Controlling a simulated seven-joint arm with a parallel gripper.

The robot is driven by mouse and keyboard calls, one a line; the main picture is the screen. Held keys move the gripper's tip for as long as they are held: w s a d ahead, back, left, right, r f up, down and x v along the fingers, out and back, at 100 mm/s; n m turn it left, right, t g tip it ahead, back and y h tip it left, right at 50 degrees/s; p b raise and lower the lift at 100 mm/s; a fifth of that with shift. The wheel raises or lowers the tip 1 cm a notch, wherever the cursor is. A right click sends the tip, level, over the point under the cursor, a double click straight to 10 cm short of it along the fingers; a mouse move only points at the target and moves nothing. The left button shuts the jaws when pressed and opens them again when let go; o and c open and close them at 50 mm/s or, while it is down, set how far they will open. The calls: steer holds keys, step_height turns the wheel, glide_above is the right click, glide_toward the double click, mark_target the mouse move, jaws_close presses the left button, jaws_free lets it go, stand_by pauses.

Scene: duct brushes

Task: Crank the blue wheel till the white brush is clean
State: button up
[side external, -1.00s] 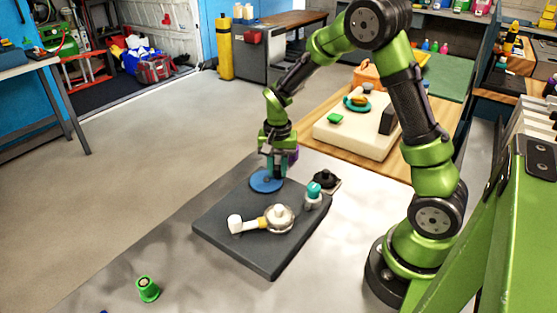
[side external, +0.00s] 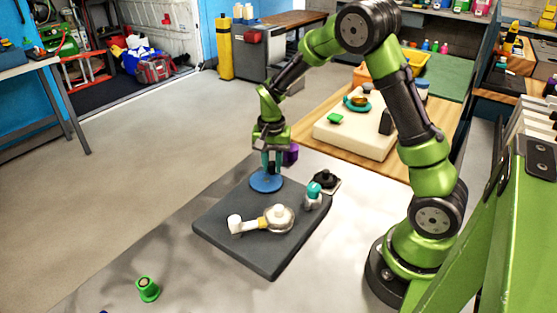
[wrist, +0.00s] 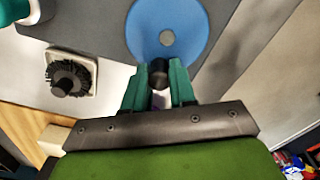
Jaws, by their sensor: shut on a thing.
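The blue wheel (side external: 266,182) lies flat at the far left corner of the dark grey board (side external: 262,250). In the wrist view the wheel (wrist: 185,28) is a blue disc with a grey centre. My gripper (side external: 270,162) is above the wheel's edge, its teal fingers pointing down. In the wrist view my gripper (wrist: 160,80) is shut on a dark round crank knob (wrist: 158,72) at the wheel's rim. A white-headed part (side external: 236,224), perhaps the white brush, lies on the board, joined by a yellow band to a round metal hub (side external: 279,218). Its bristles cannot be made out.
A teal-capped bottle (side external: 313,195) stands at the board's right edge. A black round brush on a pale square base (side external: 325,181) is behind it; it also shows in the wrist view (wrist: 70,76). A purple block (side external: 291,154) is close behind my gripper. A green cup (side external: 148,289) stands front left.

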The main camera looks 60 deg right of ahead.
mark_target(258, 176)
steer(key=shift+w+a, duration=0.6)
steer(key=shift+w, duration=0.05)
steer(key=shift+a, duration=0.1)
steer(key=shift+w+a+f, duration=0.15)
steer(key=shift+w+a, duration=0.2)
steer(key=shift+w+a, duration=0.25)
steer(key=shift+a, duration=0.2)
steer(key=shift+a, duration=0.1)
